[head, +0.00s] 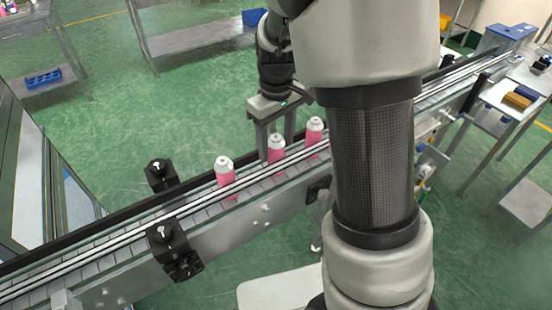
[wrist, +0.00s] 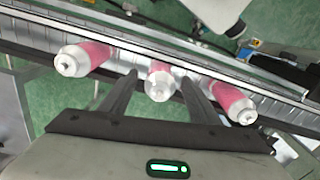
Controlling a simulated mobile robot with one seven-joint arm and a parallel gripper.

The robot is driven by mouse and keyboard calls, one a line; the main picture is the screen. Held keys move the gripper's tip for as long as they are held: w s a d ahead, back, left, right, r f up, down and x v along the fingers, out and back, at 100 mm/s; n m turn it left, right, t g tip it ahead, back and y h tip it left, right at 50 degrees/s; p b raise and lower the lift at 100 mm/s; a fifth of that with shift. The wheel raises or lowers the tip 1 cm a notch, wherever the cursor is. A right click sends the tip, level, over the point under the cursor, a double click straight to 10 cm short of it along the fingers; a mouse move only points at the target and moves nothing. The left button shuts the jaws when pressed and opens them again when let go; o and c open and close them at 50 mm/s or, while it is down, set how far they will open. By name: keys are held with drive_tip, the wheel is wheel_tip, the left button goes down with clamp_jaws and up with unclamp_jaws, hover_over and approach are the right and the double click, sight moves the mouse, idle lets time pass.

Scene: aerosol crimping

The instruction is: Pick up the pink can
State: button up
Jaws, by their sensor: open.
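Three pink cans with white tops stand in a row on the conveyor. In the head view they are the left can (head: 225,172), the middle can (head: 276,150) and the right can (head: 314,132). My gripper (head: 275,150) points down over the belt at the middle can. In the wrist view my gripper (wrist: 159,80) is open, with one finger on each side of the middle can (wrist: 160,82). Gaps show between the fingers and that can. The other two cans, one at left (wrist: 85,58) and one at right (wrist: 231,102), lie outside the fingers.
The conveyor (head: 120,243) runs diagonally, with metal guide rails along it. Two black clamp-like blocks, one behind (head: 161,175) and one in front (head: 174,250), flank the belt left of the cans. A metal table (head: 200,38) stands behind. Green floor is open beyond the conveyor.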

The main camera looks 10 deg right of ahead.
drive_tip(key=shift+f, duration=0.4)
drive_tip(key=shift+c, duration=0.4)
drive_tip(key=c, duration=1.3)
